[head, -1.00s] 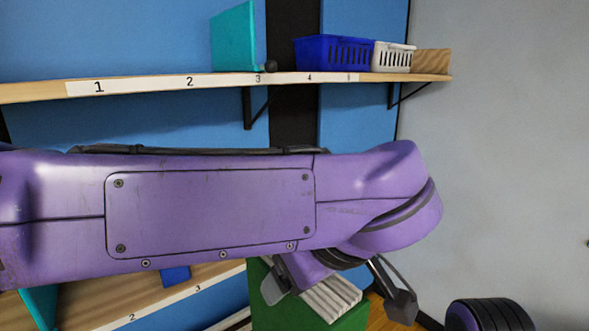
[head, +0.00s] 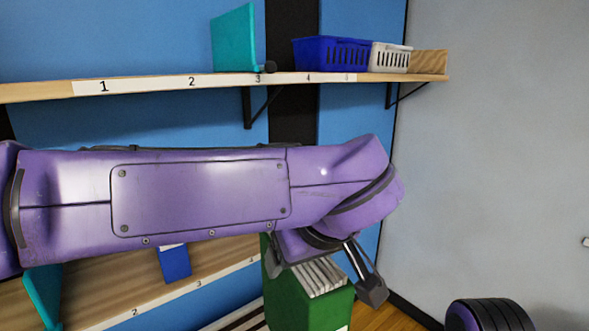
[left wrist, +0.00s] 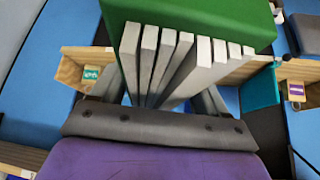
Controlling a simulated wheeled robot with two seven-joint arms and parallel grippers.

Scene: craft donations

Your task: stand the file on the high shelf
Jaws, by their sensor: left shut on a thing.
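The file is a green box (head: 310,305) with several pale grey-white sheets in its open side. It hangs tilted in my left gripper (head: 322,272), below the high shelf (head: 140,87), in the lower middle of the head view. The jaws are shut on it, one finger on each side. In the left wrist view the file (left wrist: 200,18) fills the top middle, with its sheets toward me. The high shelf is a wooden board with a white strip numbered from 1. My left forearm hides part of the wall and lower shelf. My right gripper is not in view.
On the high shelf stand a teal upright panel (head: 234,40) near 3, a blue basket (head: 330,54), a white basket (head: 390,58) and a wooden block (head: 429,63). The shelf above 1 and 2 is clear. The lower shelf (head: 120,300) holds a blue item (head: 174,264).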

